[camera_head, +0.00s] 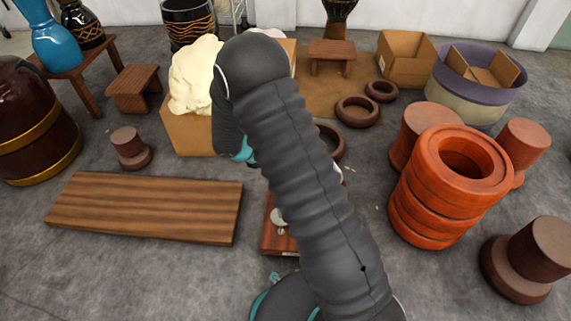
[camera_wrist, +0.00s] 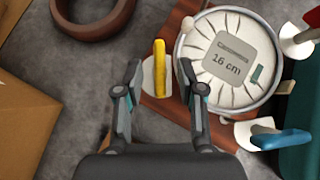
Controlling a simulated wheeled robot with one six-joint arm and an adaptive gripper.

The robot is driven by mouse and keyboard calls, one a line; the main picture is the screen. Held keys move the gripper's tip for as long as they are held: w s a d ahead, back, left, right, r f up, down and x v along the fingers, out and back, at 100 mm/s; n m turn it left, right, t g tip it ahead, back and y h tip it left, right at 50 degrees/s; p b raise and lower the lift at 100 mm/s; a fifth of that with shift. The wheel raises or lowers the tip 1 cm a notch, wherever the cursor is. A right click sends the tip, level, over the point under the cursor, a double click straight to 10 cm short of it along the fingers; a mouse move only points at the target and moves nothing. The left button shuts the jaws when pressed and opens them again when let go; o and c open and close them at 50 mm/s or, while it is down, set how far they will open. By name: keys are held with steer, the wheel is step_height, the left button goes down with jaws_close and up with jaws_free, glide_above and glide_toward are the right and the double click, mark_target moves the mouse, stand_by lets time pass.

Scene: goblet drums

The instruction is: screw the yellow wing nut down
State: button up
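In the wrist view the yellow wing nut (camera_wrist: 159,62) shows edge-on above a pale lug beside the round drum head (camera_wrist: 205,85), whose label reads "16 cm". My gripper (camera_wrist: 160,76) is open, with one fingertip to the left of the wing nut and one to the right. There are visible gaps on both sides, and I cannot tell how far the tips are above it. In the head view my arm hides the gripper, the wing nut and most of the drum; part of the wooden board (camera_head: 272,243) under it shows.
A blue wing nut (camera_wrist: 281,140) and a red one (camera_wrist: 313,17) sit right of the drum head. A brown ring (camera_wrist: 90,30) and a cardboard box (camera_wrist: 25,125) lie left. In the head view a plank (camera_head: 145,208) and stacked orange rings (camera_head: 440,195) flank my arm.

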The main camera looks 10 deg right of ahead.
steer(key=shift+x, duration=1.3)
steer(key=shift+c, duration=0.2)
jaws_close()
